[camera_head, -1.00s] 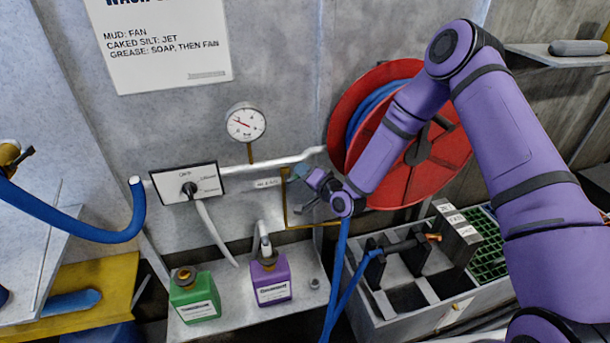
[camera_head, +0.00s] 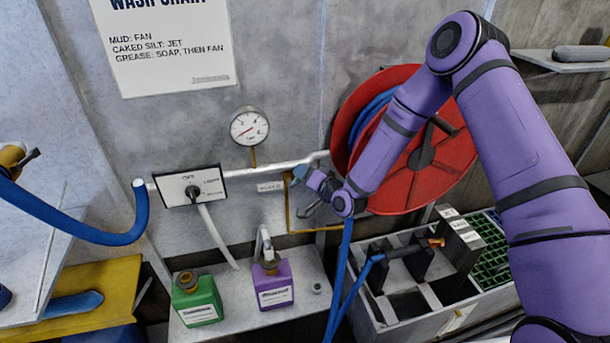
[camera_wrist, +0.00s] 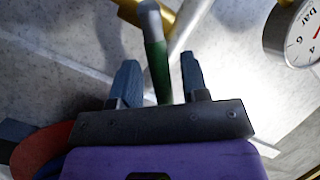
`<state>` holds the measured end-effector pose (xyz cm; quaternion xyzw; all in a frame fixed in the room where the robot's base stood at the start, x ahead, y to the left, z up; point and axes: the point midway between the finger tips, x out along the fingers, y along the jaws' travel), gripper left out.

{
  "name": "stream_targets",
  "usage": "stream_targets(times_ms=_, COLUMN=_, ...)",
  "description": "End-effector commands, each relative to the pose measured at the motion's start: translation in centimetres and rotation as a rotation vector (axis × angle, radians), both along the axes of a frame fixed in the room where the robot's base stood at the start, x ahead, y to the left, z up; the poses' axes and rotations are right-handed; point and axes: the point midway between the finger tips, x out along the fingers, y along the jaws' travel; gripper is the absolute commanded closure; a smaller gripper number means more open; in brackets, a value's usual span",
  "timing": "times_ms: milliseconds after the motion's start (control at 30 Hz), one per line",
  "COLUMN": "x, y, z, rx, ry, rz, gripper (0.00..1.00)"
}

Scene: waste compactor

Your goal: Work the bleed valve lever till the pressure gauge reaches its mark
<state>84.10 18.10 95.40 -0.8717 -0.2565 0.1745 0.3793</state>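The bleed valve lever (camera_wrist: 156,62) shows in the wrist view as a green handle with a grey end. It stands between the two blue fingers of my gripper (camera_wrist: 160,82), with a visible gap on each side. In the head view my gripper (camera_head: 314,186) is at the wall pipe beside a small label plate (camera_head: 271,186); the lever is hard to make out there. The round white pressure gauge (camera_head: 249,126) stands above the pipe, its red needle pointing lower left. Part of the gauge also shows in the wrist view (camera_wrist: 301,36). Its mark is too small to read.
A red hose reel (camera_head: 428,160) is behind my arm. A selector panel (camera_head: 190,186) is left of the label. Green (camera_head: 197,299) and purple (camera_head: 272,285) bottles stand on a shelf below. A divided grey bin (camera_head: 408,304) is at lower right.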

Motion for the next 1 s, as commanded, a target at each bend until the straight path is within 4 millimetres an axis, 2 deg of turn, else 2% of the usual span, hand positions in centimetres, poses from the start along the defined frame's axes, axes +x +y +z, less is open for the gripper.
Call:
stream_targets(times_ms=367, x=-0.4, y=-0.2, z=0.1, rx=0.001, ry=0.001, rz=0.001, gripper=0.56)
stream_targets(times_ms=467, x=-1.3, y=-0.9, z=0.2, rx=0.0, ry=0.0, rz=0.001, gripper=0.56)
stream_targets(times_ms=800, x=-6.3, y=-4.5, z=0.9, rx=0.001, ry=0.001, rz=0.0, gripper=0.56)
stream_targets(times_ms=1000, x=-8.2, y=-5.9, z=1.1, rx=0.001, ry=0.001, rz=0.001, gripper=0.56)
